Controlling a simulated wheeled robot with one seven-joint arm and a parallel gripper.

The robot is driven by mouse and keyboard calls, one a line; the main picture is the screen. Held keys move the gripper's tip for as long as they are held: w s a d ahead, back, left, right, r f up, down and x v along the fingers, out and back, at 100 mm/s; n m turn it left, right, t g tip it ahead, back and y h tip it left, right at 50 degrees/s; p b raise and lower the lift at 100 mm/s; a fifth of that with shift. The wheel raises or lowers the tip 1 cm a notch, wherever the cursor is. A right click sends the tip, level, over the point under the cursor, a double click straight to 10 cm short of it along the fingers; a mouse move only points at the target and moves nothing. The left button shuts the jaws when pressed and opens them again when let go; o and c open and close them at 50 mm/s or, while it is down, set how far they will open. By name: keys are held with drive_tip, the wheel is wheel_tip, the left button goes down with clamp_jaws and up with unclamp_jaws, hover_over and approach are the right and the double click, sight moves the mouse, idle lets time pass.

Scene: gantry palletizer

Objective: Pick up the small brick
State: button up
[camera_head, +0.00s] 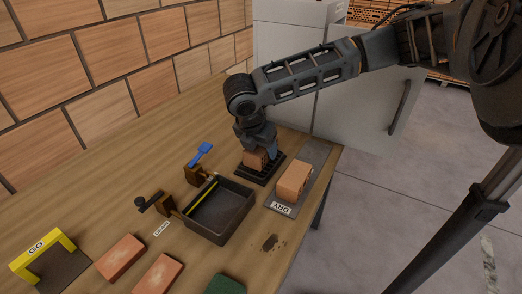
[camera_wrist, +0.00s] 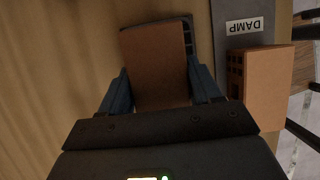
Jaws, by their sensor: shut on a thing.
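My gripper (camera_head: 262,150) reaches down at the back of the table and is shut on a small orange-brown brick (camera_head: 254,160). In the wrist view the brick (camera_wrist: 156,66) lies between the two blue fingers (camera_wrist: 160,90), with a finger against each side. The brick is at a black slotted rack (camera_head: 260,176), which also shows partly behind it in the wrist view (camera_wrist: 191,38). I cannot tell whether the brick touches the rack. The gripper hides the brick's upper part in the head view.
A holed orange brick (camera_head: 293,181) stands just right on a grey strip (camera_head: 315,155) marked DRY and DAMP. A white cabinet (camera_head: 285,50) stands behind.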

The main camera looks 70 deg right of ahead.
drive_tip(key=r, duration=0.3)
drive_tip(key=s+r, duration=0.1)
drive_tip(key=shift+d+r+b, duration=0.2)
drive_tip(key=shift+d+b, duration=0.1)
drive_tip(key=shift+d, duration=0.05)
drive_tip(key=s+d+r+b, duration=0.1)
drive_tip(key=s+d+r, duration=0.3)
drive_tip(key=s, duration=0.5)
wheel_tip(320, 180, up, 2)
drive_tip(key=shift+s+d+r, duration=0.15)
drive_tip(key=shift+d, duration=0.25)
